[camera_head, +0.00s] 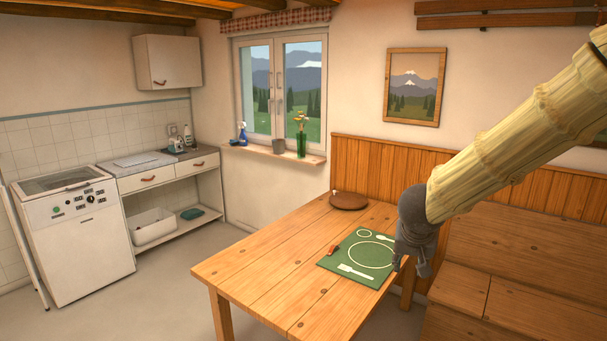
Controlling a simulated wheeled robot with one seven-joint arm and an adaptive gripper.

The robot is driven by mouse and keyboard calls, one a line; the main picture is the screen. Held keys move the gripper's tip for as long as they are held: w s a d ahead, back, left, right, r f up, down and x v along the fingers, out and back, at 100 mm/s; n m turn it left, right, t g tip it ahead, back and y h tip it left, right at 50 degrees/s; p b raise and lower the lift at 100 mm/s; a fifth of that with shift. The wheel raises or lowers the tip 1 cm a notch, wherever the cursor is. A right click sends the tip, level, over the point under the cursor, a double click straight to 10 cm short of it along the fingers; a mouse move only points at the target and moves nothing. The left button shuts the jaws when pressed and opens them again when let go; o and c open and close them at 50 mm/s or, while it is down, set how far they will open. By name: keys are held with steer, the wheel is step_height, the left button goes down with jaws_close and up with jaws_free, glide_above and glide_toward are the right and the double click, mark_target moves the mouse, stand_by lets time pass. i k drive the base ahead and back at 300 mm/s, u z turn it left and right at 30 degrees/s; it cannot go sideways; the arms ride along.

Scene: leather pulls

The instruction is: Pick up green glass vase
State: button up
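The green glass vase (301,143) stands upright on the window sill, near its right end, with yellow-orange flowers in it. My gripper (411,268) hangs at the end of my arm over the right edge of the wooden table, well to the right of the vase and lower in the picture. It is small and dark grey here, and its fingers are partly turned away, so I cannot tell whether they are open or shut. I see nothing clearly held in it.
The table (262,277) carries a green placemat (345,273) and a round brown board (348,201). A bench (500,290) is at right. Floor left of the table is clear.

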mark_target(301, 139)
steer(key=u, duration=1.25)
steer(key=i, duration=5.85)
steer(key=z, duration=3)
steer(key=i, duration=1.45)
